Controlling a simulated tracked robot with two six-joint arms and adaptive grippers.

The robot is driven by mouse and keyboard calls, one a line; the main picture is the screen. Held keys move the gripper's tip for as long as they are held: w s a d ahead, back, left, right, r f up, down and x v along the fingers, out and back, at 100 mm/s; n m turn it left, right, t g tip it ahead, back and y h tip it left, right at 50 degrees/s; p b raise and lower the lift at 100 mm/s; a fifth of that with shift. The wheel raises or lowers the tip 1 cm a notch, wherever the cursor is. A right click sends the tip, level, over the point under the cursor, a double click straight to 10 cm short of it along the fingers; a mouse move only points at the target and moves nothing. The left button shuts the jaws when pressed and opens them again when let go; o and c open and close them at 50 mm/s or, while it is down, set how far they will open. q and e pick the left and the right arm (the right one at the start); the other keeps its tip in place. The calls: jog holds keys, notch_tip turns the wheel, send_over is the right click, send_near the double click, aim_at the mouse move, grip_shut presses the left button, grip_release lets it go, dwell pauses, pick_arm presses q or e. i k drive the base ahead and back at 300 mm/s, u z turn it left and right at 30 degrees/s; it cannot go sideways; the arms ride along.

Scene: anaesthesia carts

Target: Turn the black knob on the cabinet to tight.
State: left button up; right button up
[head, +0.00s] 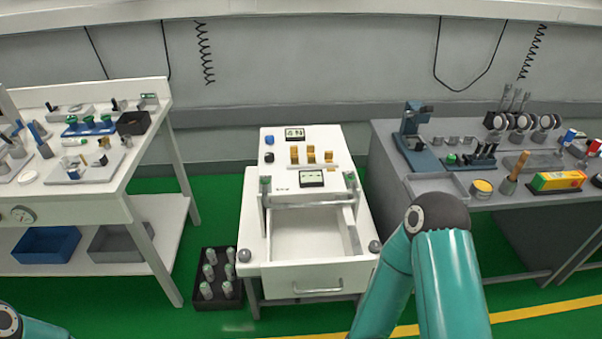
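The white cabinet (252,205) stands in the middle of the head view with its front drawer (318,279) pulled open and empty. A small black knob (269,157) sits on the left of its upper panel, just below a blue knob (269,140). The knob's setting is too small to read. Two dark grey round knobs sit at the front corners, one at left (244,255) and one at right (374,246). My teal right arm rises in front of the cabinet's right side, its gripper out of the picture. Only a bit of my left arm shows at the bottom left.
A white bench (98,208) with tools stands at left and a grey bench (387,150) with instruments at right. A black crate (203,299) of grey cylinders is on the floor left of the cabinet. Brass pieces (311,155) stand on the cabinet top.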

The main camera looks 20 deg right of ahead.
aim_at(269, 157)
jog(key=k, duration=1.2)
jog(key=u, duration=0.35)
jog(key=i, duration=0.6)
jog(key=u, duration=0.7)
jog(key=i, duration=1.6)
jog(key=z, duration=0.55)
jog(key=i, duration=1.1)
jog(key=z, duration=0.6)
jog(key=k, duration=0.7)
jog(key=z, duration=0.05)
